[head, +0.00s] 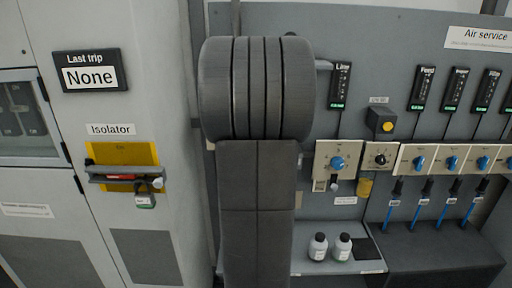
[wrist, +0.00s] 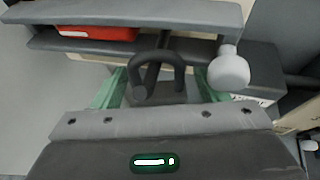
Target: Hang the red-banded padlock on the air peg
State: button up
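In the wrist view a dark padlock shackle (wrist: 179,74) stands upright just in front of a grey rail. Its body is mostly hidden behind my gripper's palm, and no red band is visible. My gripper (wrist: 160,93) has greenish fingers, one on each side of the padlock. I cannot tell whether they touch it. In the head view my gripper cannot be made out. A padlock with green and a white label (head: 145,201) shows below the isolator's rail. A small pale round-ended peg (head: 334,186) shows under the Line panel; I cannot tell whether it is the air peg.
The isolator's yellow plate (head: 122,154) has grey rails and a red bar. In the wrist view a red bar (wrist: 97,33) and a white ball-ended peg (wrist: 228,68) are close by. My arm blocks the head view's middle. Two bottles (head: 318,247) stand on the right shelf.

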jog(key=p+v, duration=0.2)
jog(key=v, duration=1.1)
jog(key=shift+s, duration=0.35)
jog(key=shift+d+r, duration=0.1)
jog(key=shift+d, duration=0.05)
jog(key=b+x, duration=0.1)
jog(key=x, duration=1.2)
jog(key=shift+w, duration=0.25)
jog(key=shift+b, duration=0.45)
